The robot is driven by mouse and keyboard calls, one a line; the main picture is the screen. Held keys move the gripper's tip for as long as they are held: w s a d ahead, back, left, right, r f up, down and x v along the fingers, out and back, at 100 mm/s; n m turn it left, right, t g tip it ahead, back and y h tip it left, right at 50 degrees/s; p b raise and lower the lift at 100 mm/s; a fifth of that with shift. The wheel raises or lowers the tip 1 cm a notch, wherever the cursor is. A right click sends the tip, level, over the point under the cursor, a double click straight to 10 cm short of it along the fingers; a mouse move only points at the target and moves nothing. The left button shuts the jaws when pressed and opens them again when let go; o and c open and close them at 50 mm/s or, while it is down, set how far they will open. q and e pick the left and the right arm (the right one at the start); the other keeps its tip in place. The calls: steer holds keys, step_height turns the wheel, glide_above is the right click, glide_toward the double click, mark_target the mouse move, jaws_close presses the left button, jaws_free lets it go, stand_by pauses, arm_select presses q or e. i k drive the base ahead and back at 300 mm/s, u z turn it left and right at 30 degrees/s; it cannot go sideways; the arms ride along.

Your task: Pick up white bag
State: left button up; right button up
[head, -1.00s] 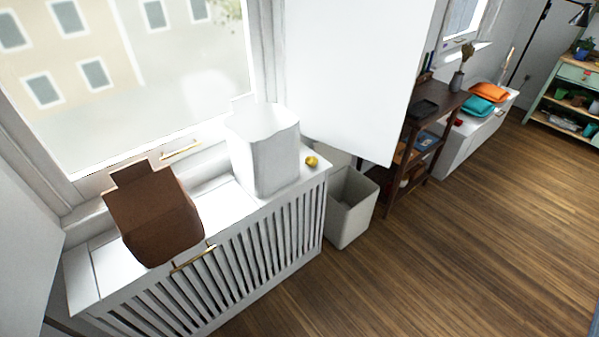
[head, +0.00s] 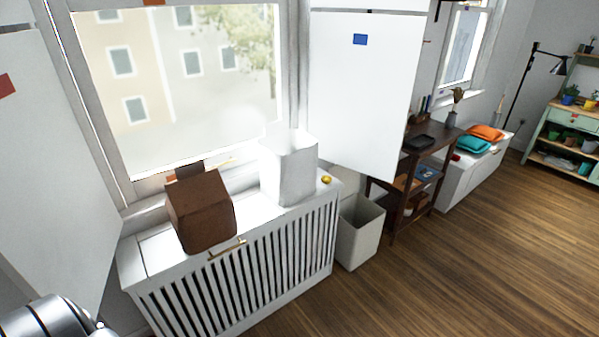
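The white bag (head: 287,174) stands upright on the white slatted radiator cover (head: 150,254) below the window, in the middle of the head view. A brown bag (head: 201,212) stands to its left on the same cover. Part of a silver and black arm of mine shows at the bottom left corner, far from the white bag. Neither gripper can be seen.
A small gold knob-like thing (head: 326,180) sits right of the white bag. A white bin (head: 359,232) stands on the floor beside the cover. A dark wooden shelf (head: 420,160) stands farther right. Open wooden floor (head: 450,270) fills the lower right.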

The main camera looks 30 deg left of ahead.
mark_target(287, 159)
steer(key=z, duration=0.55)
steer(key=i, duration=2.45)
steer(key=u, duration=1.4)
steer(key=i, duration=0.8)
steer(key=u, duration=0.75)
